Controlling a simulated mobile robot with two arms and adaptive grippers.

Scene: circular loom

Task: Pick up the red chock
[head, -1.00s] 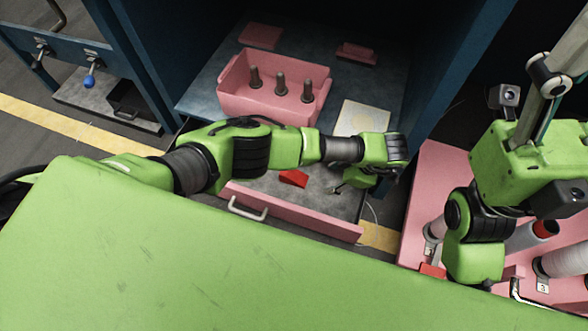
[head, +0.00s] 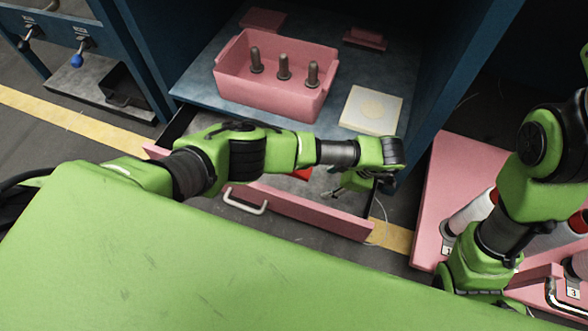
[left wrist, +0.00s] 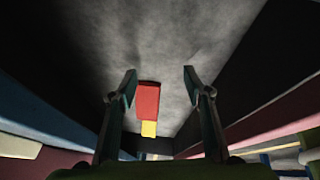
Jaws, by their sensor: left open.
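The red chock (head: 302,174) lies in the open drawer with the pink front (head: 300,212). In the head view my left forearm hides most of it. In the left wrist view the red chock (left wrist: 148,100) shows on the grey drawer floor, with a yellow part at its near end. My left gripper (head: 342,188) is low over the drawer, to the right of the chock. In the left wrist view its two fingers (left wrist: 160,75) are spread and empty, and the chock appears between them, nearer the left finger. My right gripper is not visible.
Above the drawer, a blue cabinet shelf holds a pink bin (head: 270,97) with three dark pegs and a pale square plate (head: 371,108). The drawer's side walls rise close on both sides. A pink board (head: 440,190) with spools stands at right, by my right arm.

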